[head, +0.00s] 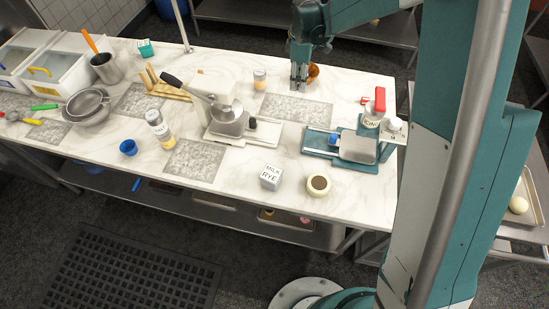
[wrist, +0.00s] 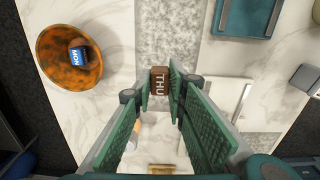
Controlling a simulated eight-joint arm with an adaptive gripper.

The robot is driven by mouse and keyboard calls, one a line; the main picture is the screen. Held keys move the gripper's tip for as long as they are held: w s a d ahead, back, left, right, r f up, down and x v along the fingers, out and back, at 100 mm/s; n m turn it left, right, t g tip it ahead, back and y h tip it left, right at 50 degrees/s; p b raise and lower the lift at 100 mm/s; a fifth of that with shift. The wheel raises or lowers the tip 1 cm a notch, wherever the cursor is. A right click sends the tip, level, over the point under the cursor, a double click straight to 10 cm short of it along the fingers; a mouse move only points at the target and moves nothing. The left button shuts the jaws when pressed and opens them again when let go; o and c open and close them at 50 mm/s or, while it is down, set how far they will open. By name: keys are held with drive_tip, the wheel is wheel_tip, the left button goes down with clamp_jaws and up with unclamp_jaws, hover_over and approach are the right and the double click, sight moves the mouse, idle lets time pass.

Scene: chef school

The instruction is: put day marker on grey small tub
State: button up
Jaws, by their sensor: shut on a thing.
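My gripper (wrist: 163,82) is shut on a small brown day marker (wrist: 159,80) with white letters THU, held between the fingertips. In the head view my gripper (head: 299,82) is over the back of the marble counter, beside the orange bowl (head: 314,73), and the marker is too small to make out there. Another marker, blue-faced and lettered MON (wrist: 79,54), lies in the orange bowl (wrist: 55,70).
A speckled grey slab (head: 297,107) lies clear before my gripper.

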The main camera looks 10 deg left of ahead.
drive_tip(key=s+a+r+p, duration=0.1)
drive_tip(key=s+a+r, duration=0.15)
drive_tip(key=s, duration=0.75)
drive_tip(key=s+a+r+p, duration=0.1)
drive_tip(key=s+r, duration=0.2)
drive_tip(key=s, duration=0.6)
drive_tip(key=r+p, duration=0.1)
hover_over(271, 173)
drive_tip(key=shift+s+d+r, duration=0.1)
drive_tip(key=shift+r, duration=0.1)
drive_tip(key=shift+f, duration=0.15)
drive_tip(key=shift+f, duration=2.8)
drive_tip(key=shift+f, duration=0.15)
drive_tip(key=shift+f, duration=1.9)
drive_tip(key=shift+f, duration=0.15)
